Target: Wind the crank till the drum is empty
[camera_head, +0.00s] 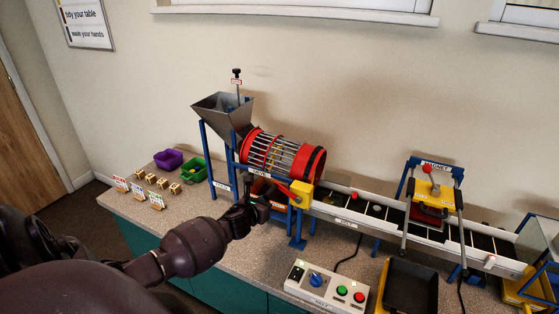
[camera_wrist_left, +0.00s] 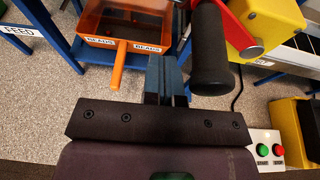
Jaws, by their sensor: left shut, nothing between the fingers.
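The drum (camera_head: 283,154), a barred cylinder with red end rings, sits tilted on a blue frame in the head view. What it holds cannot be made out through the bars. The crank's black handle (camera_wrist_left: 210,50) shows in the left wrist view, joined to a red arm beside a yellow box (camera_wrist_left: 268,22). The yellow box also shows in the head view (camera_head: 301,194). My left gripper (camera_wrist_left: 167,72) is shut and empty, just left of the handle and apart from it in the picture. In the head view it (camera_head: 254,192) hides part of the crank. My right gripper is out of view.
An orange beads tray (camera_wrist_left: 122,22) lies below the drum. A grey hopper (camera_head: 222,112) stands above it. A conveyor (camera_head: 350,212) runs right under a magnet station (camera_head: 433,188). A button panel (camera_head: 327,288) and black tray (camera_head: 410,287) stand in front.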

